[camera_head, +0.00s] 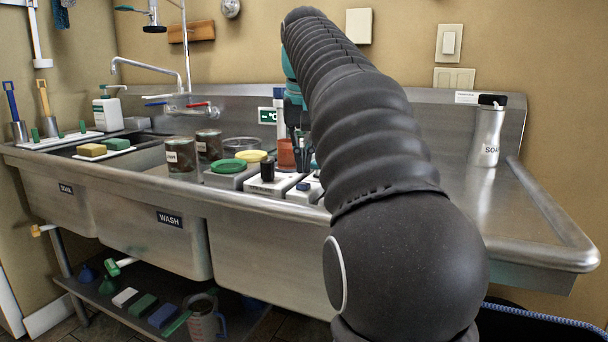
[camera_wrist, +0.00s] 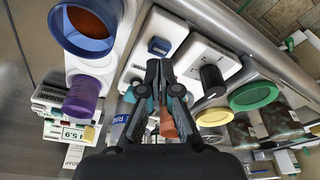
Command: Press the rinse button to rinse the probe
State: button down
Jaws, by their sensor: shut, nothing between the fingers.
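My gripper (camera_wrist: 160,66) is shut and empty in the wrist view, its fingertips just below a white box with a blue button (camera_wrist: 158,46). I cannot tell the height between fingertips and box. In the head view my gripper (camera_head: 298,140) points down over the basin's back right, partly hidden by my arm. The blue button also shows there (camera_head: 303,187), on a box partly hidden by my arm. A blue label (camera_wrist: 121,121), only partly readable, lies left of the fingers. I cannot make out the probe for certain.
A black knob (camera_wrist: 212,75) stands on a white box beside the button. A blue-rimmed container (camera_wrist: 85,28), a purple cap (camera_wrist: 82,98) and a display (camera_wrist: 72,133) are at left. An orange-brown cup (camera_head: 287,154) stands behind. The right drainboard (camera_head: 470,205) is mostly clear.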

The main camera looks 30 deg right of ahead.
aim_at(303, 184)
jog(key=shift+r, duration=1.55)
dwell(1.4)
jog(key=shift+n+t, duration=0.5)
jog(key=shift+n, duration=0.1)
jog(key=s+a+f, duration=0.4)
jog(key=a, duration=0.1)
jog(key=shift+f, duration=0.15)
jog(key=s+a+f+n+t, duration=0.1)
jog(key=s+a+f, duration=0.2)
jog(key=s+f, duration=0.2)
jog(key=s+a+f+n, duration=0.1)
jog(key=s+a+f, duration=0.2)
jog(key=f, duration=0.9)
jog(key=s+a+f+n+t, duration=0.1)
jog(key=s+a+f, duration=0.2)
jog(key=s+f, duration=0.5)
jog(key=shift+s+a+f+t+y, duration=0.2)
jog(key=shift+s+t+y, duration=0.1)
jog(key=shift+s+y, duration=0.1)
